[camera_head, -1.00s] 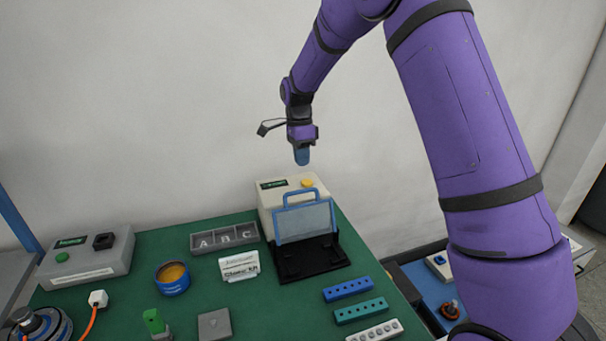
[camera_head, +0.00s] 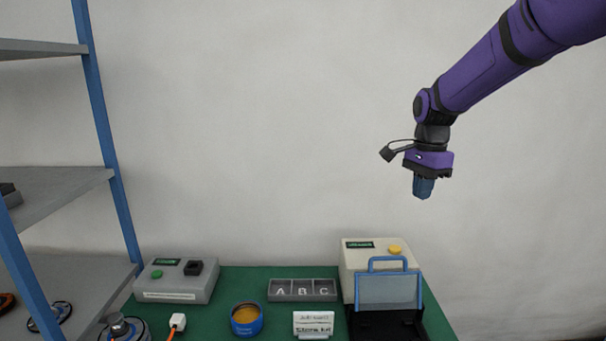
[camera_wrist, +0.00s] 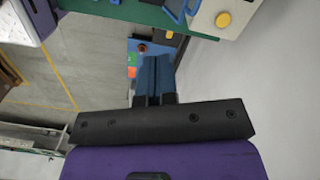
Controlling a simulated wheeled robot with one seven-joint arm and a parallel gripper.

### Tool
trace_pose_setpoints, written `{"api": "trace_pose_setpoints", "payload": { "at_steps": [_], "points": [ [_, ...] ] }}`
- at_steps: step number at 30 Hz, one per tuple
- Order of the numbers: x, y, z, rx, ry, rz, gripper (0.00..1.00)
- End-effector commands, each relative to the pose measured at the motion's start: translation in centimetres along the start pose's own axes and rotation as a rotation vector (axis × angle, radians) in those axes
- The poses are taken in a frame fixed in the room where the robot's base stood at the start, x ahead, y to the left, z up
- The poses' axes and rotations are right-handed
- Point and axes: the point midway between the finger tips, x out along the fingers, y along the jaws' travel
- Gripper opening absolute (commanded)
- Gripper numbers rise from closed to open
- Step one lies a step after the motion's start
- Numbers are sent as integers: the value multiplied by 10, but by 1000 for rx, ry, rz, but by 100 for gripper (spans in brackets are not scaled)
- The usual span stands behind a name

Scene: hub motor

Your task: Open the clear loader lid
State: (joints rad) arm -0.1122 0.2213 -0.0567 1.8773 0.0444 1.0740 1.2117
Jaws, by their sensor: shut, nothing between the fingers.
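The loader is a cream box (camera_head: 352,262) at the back right of the green bench. Its clear lid (camera_head: 390,291), with a blue frame and a blue handle (camera_head: 388,259), stands raised and tilted back against the box front. The black loader base (camera_head: 385,325) lies uncovered in front of it, cut by the lower picture edge. My gripper (camera_head: 423,190) is shut and empty, pointing down in the air above and right of the loader, clear of the lid. In the wrist view, the shut blue fingers (camera_wrist: 155,75) show, with part of the blue handle (camera_wrist: 175,8) at the top edge.
A yellow button (camera_head: 395,249) is on the loader top. Left of it are an A-B-C tray (camera_head: 302,290), a white label stand (camera_head: 313,323), a blue tin (camera_head: 246,319) and a grey control box (camera_head: 178,281). A blue-post shelf (camera_head: 105,130) stands left. Air around my gripper is free.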

Motion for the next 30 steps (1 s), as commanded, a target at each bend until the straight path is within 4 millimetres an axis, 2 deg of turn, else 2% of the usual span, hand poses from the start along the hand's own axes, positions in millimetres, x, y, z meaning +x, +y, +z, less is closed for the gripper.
{"api": "trace_pose_setpoints", "payload": {
  "at_steps": [1,6,15,22,30],
  "points": [
    [-10,11,2,-36,6,-20,0],
    [-35,48,11,-172,29,-71,0],
    [-67,113,29,-414,92,-153,0],
    [-80,164,43,-596,158,-205,0],
    [-83,222,62,-809,254,-249,0]
  ]
}}
